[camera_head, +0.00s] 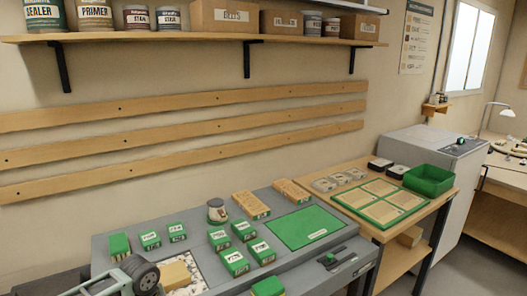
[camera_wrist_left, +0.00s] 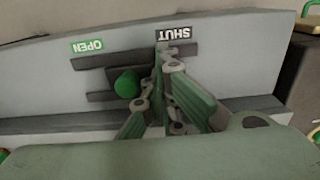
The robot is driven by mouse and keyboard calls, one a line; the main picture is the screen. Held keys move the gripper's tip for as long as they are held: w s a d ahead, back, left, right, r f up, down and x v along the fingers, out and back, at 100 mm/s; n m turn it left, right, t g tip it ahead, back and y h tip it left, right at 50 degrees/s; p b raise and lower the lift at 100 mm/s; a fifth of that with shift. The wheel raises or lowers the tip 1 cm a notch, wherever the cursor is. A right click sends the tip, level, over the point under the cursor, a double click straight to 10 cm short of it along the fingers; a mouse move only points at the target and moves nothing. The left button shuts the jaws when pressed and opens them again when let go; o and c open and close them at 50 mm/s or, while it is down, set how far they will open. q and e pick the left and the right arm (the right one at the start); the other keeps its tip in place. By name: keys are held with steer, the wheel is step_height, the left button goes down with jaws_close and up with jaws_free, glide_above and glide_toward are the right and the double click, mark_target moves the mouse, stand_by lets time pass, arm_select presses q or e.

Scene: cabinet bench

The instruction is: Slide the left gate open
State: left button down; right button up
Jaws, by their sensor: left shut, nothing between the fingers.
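In the left wrist view the gate's green round knob (camera_wrist_left: 127,83) stands out from a dark slotted plate (camera_wrist_left: 100,62) on a grey panel (camera_wrist_left: 40,85). A green OPEN label (camera_wrist_left: 88,46) is at the upper left and a dark SHUT label (camera_wrist_left: 174,34) at the upper right. The knob lies between the two labels. My left gripper (camera_wrist_left: 163,62) is shut and empty, with its fingers on the SHUT side of the knob, very close to it. I cannot tell whether they touch it. The fingers hide part of the slot. My right gripper is not in view.
In the head view the grey bench (camera_head: 190,225) carries several green boxes (camera_head: 233,262), a jar (camera_head: 217,210) and a green mat (camera_head: 305,226). Another slide with a dark handle (camera_head: 332,258) is on the front right. A wooden side table with a green bin (camera_head: 428,180) stands to the right.

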arm_select(q)
steer(key=shift+w+d, duration=0.45)
steer(key=shift+d, duration=0.3)
steer(key=shift+w+d, duration=0.45)
steer(key=shift+d, duration=0.3)
steer(key=shift+s+a+p, duration=0.35)
steer(key=shift+a+p, duration=0.25)
steer(key=shift+p, duration=0.3)
step_height(320, 180, up, 8)
steer(key=p, duration=0.9)
